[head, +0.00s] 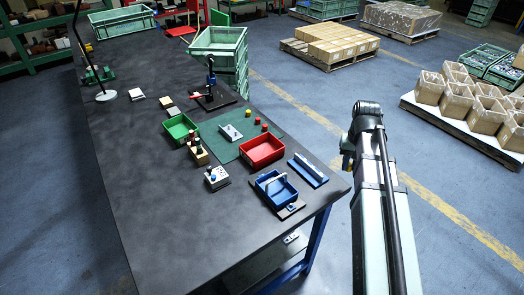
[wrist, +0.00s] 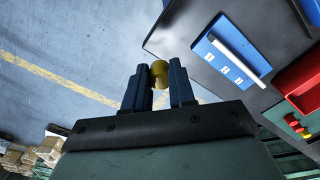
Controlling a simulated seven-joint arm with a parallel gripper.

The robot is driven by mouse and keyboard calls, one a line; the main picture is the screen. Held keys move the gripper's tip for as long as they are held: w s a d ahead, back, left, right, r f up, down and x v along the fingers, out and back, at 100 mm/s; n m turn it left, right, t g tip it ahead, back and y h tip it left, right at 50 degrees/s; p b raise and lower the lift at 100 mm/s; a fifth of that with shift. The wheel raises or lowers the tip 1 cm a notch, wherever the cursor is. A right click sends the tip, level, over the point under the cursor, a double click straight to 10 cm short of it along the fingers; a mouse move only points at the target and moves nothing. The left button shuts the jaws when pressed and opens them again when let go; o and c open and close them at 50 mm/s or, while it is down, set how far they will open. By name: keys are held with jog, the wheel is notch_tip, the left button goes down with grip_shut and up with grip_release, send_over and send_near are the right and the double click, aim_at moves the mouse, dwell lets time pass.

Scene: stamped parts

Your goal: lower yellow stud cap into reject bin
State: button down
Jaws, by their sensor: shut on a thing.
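My gripper (wrist: 160,82) is shut on the yellow stud cap (wrist: 158,72), which sits between the fingertips in the wrist view. In the head view my gripper (head: 346,160) is to the right of the table's edge, over the floor, and the cap cannot be made out there. A red bin (head: 262,150) stands on the table left of my gripper. It also shows at the right edge of the wrist view (wrist: 302,84). A green bin (head: 180,128) stands farther left. No label tells which is the reject bin.
A blue plate with a light bar (head: 308,170) and a blue tray (head: 276,188) lie near the table edge. Small red and yellow parts (head: 257,121) lie on a green mat (head: 226,150). A lever tool (head: 211,88) rises behind. The table's left front is clear.

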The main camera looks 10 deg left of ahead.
jog(key=w+a+r, duration=0.2)
jog(key=w+a, duration=0.1)
jog(key=a, duration=0.5)
jog(key=w+a+r, duration=0.2)
jog(key=a+r, duration=0.1)
jog(key=a, duration=0.4)
send_over(262, 154)
jog(key=shift+s+f, duration=0.1)
jog(key=shift+f, duration=1.45)
jog(key=shift+f, duration=0.1)
jog(key=shift+f, duration=2.2)
jog(key=shift+f, duration=1.55)
dwell(0.4)
